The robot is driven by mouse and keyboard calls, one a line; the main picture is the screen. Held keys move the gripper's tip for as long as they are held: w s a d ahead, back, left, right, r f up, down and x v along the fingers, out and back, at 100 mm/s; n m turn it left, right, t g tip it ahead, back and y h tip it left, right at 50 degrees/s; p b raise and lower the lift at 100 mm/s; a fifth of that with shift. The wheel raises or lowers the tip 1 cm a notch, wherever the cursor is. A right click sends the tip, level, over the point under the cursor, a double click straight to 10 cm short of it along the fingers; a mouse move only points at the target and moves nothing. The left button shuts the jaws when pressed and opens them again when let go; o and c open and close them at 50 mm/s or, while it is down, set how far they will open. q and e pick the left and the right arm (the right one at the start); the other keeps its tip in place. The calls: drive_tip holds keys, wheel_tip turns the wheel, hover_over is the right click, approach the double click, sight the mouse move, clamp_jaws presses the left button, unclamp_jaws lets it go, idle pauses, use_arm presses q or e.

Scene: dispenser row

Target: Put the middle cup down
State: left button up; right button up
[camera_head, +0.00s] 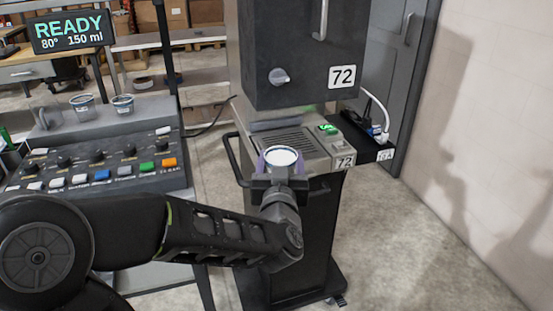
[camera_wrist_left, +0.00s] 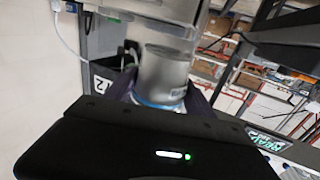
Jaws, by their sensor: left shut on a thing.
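My left gripper (camera_head: 281,170) is shut on a cup (camera_head: 283,156) with a white-and-blue round rim. It holds the cup at the front edge of the dispenser (camera_head: 290,50) numbered 72, on the near side of its slotted drip tray (camera_head: 283,141). In the left wrist view the clear, greyish cup (camera_wrist_left: 164,75) stands between the dark fingers; its lower part is hidden behind the gripper body. I cannot tell whether its base touches anything. Two more cups, a left one (camera_head: 82,104) and a right one (camera_head: 122,104), stand on the console's back ledge. My right gripper is not in view.
The button console (camera_head: 90,150) stands at the left, under a sign (camera_head: 72,31) reading READY, 80°, 150 ml. A dark handle (camera_head: 235,158) sticks out at the dispenser's left side. A side shelf with cables (camera_head: 378,135) is at its right. The slotted tray looks clear.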

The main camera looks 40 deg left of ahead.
use_arm(q)
drive_tip(key=w+d+f+m+t+h+p, duration=0.1)
drive_tip(key=w+d+f+m+h+p, duration=0.1)
drive_tip(key=d, duration=0.4)
drive_tip(key=w+d+f+m+t+h+p, duration=0.1)
drive_tip(key=w+d+f+m+h, duration=0.1)
drive_tip(key=w+d+f+h, duration=0.3)
drive_tip(key=w+d+f+m+t+h+p, duration=0.1)
drive_tip(key=w+d+f+m+h+p, duration=0.1)
drive_tip(key=d, duration=0.5)
wheel_tip(320, 180, down, 4)
drive_tip(key=shift+w+d+r+m+h+p, duration=0.3)
drive_tip(key=shift+w+m+h, duration=0.3)
drive_tip(key=shift+w, duration=0.45)
drive_tip(key=shift+f, duration=0.1)
